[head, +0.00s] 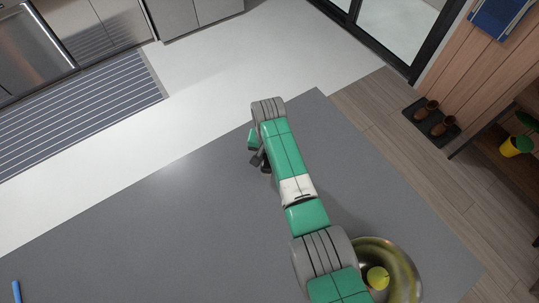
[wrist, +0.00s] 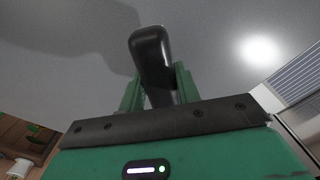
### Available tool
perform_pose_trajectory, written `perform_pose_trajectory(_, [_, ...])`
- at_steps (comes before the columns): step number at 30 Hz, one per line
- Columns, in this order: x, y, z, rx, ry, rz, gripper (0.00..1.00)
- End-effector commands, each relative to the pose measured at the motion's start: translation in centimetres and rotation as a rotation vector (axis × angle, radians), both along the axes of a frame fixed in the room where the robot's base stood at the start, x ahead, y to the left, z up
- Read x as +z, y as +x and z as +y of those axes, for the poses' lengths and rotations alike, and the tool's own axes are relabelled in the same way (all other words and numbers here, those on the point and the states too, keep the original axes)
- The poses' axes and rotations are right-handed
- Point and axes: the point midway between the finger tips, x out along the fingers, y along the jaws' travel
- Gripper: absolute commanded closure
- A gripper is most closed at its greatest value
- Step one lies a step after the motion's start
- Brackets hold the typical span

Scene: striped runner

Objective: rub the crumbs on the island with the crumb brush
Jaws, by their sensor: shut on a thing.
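My gripper (head: 254,150) is over the grey island (head: 170,225), near its far edge. In the wrist view my green fingers (wrist: 158,85) stand on either side of a black rounded handle (wrist: 152,50) and are shut on it. I take this to be the crumb brush; its bristles are hidden. In the head view only a small dark part shows beside the gripper, partly covered by my arm. I cannot make out any crumbs on the island in either view.
A metal bowl (head: 403,270) with a yellow-green fruit (head: 378,278) sits at the island's near right, beside my arm. A blue object (head: 16,291) lies at the lower left. The island's middle looks clear. A striped runner (head: 80,120) lies on the floor beyond.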

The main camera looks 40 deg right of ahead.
Motion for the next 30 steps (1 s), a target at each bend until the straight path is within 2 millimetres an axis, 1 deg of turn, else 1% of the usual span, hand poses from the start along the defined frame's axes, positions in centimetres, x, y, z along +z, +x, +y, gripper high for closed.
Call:
perform_pose_trajectory(1, [1.0, 0.0, 0.0, 0.000, 0.000, 0.000, 0.89])
perform_pose_trajectory(9, [3.4, 0.1, 0.2, 0.004, -0.001, -0.001, 0.89])
perform_pose_trajectory(15, [4.8, 0.2, 0.3, 0.006, -0.001, -0.001, 0.89])
perform_pose_trajectory(20, [5.2, 0.2, 0.4, 0.007, -0.001, -0.001, 0.89])
perform_pose_trajectory(30, [5.2, 0.2, 0.4, 0.007, -0.001, -0.001, 0.89])
